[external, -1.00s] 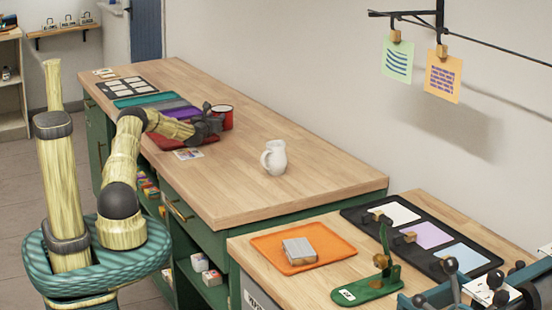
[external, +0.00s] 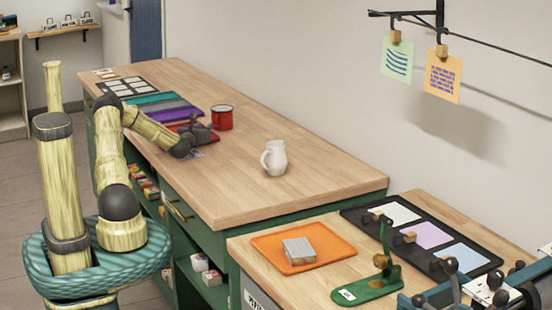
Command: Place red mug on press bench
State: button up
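The red mug (external: 222,118) stands upright on the long wooden counter (external: 320,185), near the far middle, with dark rim and inside showing. My gripper (external: 208,130) is low over the counter, just left of and nearer than the mug, apparently apart from it. The fingers are small and dark, so their opening is unclear; the mug is not held. The bench at lower right (external: 322,282), with a partly visible label on its front, appears to be the press bench. It bears an orange tray (external: 265,244) and a green lever device (external: 368,289).
A white pitcher (external: 274,158) stands on the counter, right of the mug. Coloured sheets (external: 165,107) and a dark grid board (external: 126,86) lie at the counter's far left. A black tray of coloured cards (external: 460,262) lies along the wall. The counter's right part is clear.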

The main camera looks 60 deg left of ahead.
jog(key=shift+s+d, duration=0.2)
jog(key=shift+d, duration=0.05)
jog(key=shift+o, duration=0.4)
jog(key=b+v, duration=0.3)
jog(key=v, duration=0.2)
jog(key=shift+s+d+r, duration=0.15)
send_near(216, 116)
jog(key=x, duration=0.3)
jog(key=shift+w+a+r, duration=0.1)
jog(key=shift+w+a, duration=0.1)
jog(key=shift+a, duration=0.1)
dwell(0.5)
jog(key=shift+p+x, duration=0.45)
jog(key=shift+x, duration=2.2)
